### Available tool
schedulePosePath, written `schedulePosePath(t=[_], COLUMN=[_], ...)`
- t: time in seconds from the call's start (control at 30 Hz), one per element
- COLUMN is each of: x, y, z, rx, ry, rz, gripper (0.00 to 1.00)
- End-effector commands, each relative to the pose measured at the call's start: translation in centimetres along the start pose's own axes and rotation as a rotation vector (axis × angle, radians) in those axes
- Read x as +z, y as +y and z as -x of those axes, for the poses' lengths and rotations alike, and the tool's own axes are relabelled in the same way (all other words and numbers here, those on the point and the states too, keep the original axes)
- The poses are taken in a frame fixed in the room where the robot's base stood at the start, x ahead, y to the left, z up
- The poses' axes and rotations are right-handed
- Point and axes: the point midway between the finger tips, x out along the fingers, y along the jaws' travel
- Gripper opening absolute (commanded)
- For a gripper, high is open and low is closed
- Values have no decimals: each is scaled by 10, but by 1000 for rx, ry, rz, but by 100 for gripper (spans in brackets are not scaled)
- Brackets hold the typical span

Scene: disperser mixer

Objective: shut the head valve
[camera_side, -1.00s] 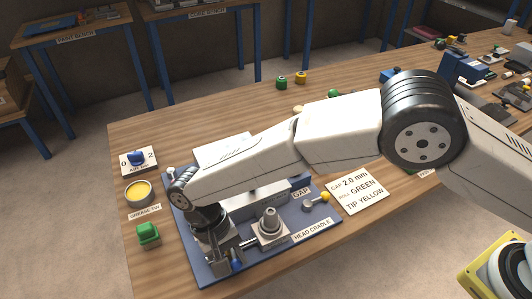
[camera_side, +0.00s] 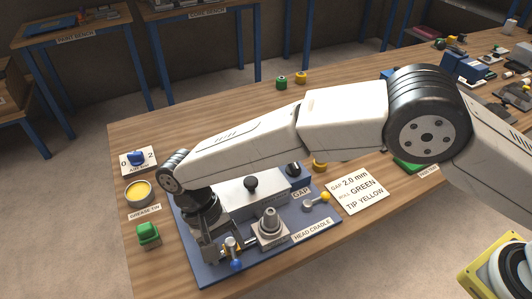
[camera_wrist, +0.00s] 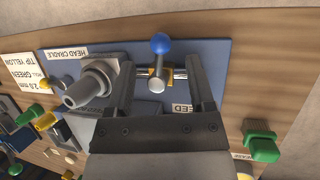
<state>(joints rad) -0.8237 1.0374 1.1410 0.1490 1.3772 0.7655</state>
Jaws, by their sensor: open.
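The head valve is a small brass body (camera_wrist: 153,83) on a silver pipe, with a lever ending in a blue ball (camera_wrist: 160,44). In the wrist view the lever lies crosswise to the pipe. The blue ball also shows in the side view (camera_side: 236,265) at the front of the blue head cradle (camera_side: 290,243). My gripper (camera_wrist: 160,62) is open, with one finger on each side of the valve and lever. No finger visibly touches the lever. In the side view my gripper (camera_side: 222,248) partly hides the valve and pipe.
A grey stepped head (camera_side: 269,222) stands on the cradle beside the valve. A yellow-tipped lever (camera_side: 325,196) is to its right. A green block (camera_side: 148,233), a grease tin (camera_side: 139,192) and a blue air knob (camera_side: 137,158) stand left of the cradle.

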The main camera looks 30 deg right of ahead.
Motion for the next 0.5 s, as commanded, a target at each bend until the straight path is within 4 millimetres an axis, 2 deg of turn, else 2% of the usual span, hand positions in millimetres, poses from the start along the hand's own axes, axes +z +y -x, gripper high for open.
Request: schedulePosePath(t=[0.23, 0.5], x=[-1, 0], y=[0, 1], z=[32, 43], rx=[-2, 0], ry=[2, 1], rz=[0, 0], gripper=[69, 69])
